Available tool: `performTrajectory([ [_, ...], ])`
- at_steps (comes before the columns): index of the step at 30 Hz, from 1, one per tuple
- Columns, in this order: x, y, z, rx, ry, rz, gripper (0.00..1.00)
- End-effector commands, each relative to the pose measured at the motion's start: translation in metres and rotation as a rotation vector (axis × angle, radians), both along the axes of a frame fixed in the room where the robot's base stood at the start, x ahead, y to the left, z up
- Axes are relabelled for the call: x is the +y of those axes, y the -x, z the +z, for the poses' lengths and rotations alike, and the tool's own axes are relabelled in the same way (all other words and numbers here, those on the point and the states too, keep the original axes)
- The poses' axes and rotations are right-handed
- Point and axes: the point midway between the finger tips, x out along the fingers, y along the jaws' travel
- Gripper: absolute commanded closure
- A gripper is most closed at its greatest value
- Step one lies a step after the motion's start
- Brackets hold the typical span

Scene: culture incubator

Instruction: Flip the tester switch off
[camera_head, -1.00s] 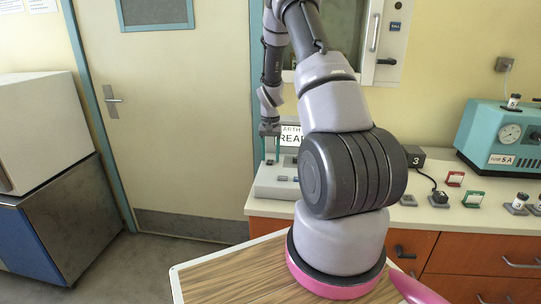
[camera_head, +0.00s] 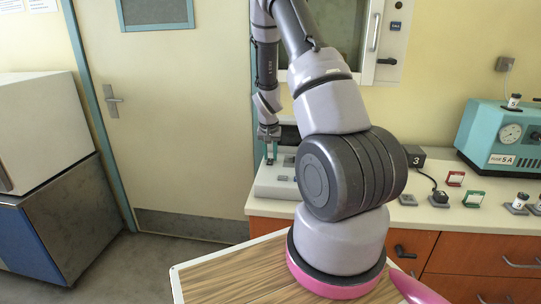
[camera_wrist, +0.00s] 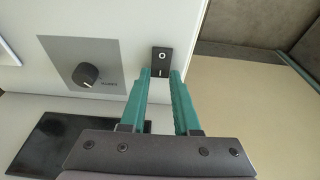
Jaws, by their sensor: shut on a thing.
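The tester (camera_head: 262,188) is a pale grey box at the left end of the counter, with a dark screen at its back. In the wrist view its switch (camera_wrist: 162,55) is a small black rocker with a white O and a white mark below it. My gripper (camera_wrist: 161,76) has its green fingers on either side of the switch's lower part, shut on it. In the head view my gripper (camera_head: 269,155) points down over the tester, and the switch is too small to make out.
In the wrist view a black knob (camera_wrist: 86,76) sits on a grey panel left of the switch. A black box marked 3 (camera_head: 414,156), small red and green-framed items and a teal machine (camera_head: 500,140) stand farther right on the counter. A door (camera_head: 165,120) is at the left.

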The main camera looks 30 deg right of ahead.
Motion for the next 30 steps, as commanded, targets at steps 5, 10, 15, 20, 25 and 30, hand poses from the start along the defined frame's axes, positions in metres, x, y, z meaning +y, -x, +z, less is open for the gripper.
performTrajectory([
  [5, 0.0, 0.0, 0.0, 0.001, -0.001, 0.0, 0.59],
  [10, 0.0, 0.0, 0.0, 0.001, -0.001, 0.0, 0.4],
  [15, 0.0, 0.0, 0.0, 0.001, -0.001, 0.0, 0.4],
  [20, 0.002, 0.002, 0.011, -0.001, -0.001, 0.0, 0.4],
  [25, 0.006, 0.008, 0.042, -0.004, 0.0, 0.001, 0.4],
  [30, 0.011, 0.016, 0.075, -0.003, 0.0, 0.001, 0.4],
])
